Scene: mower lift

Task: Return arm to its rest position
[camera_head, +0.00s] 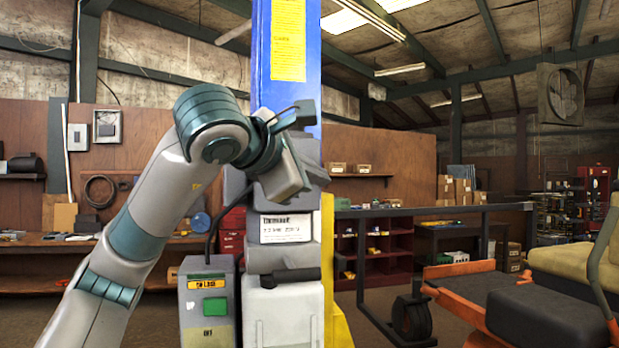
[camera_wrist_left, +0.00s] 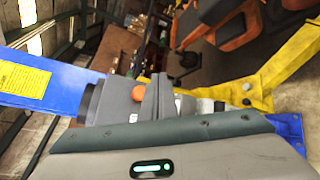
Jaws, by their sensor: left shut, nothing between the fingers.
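My left arm (camera_head: 150,205) reaches up from the lower left in the head view, bent at the elbow. My left gripper (camera_head: 298,165) is shut and empty, in front of the blue lift post (camera_head: 290,95) and above the grey motor unit. Its fingertips are hard to make out against the grey parts behind. A grey control box (camera_head: 207,325) with a green button (camera_head: 215,306) stands below the gripper, apart from it. The blue post also shows in the left wrist view (camera_wrist_left: 65,85), with an orange knob (camera_wrist_left: 138,93) on a grey part. My right gripper is out of view.
A mower with orange parts (camera_head: 460,268) and a dark lift frame (camera_head: 484,240) are at the right. A wooden workbench (camera_head: 60,242) runs along the left wall. A yellow lift leg (camera_wrist_left: 285,65) crosses the left wrist view.

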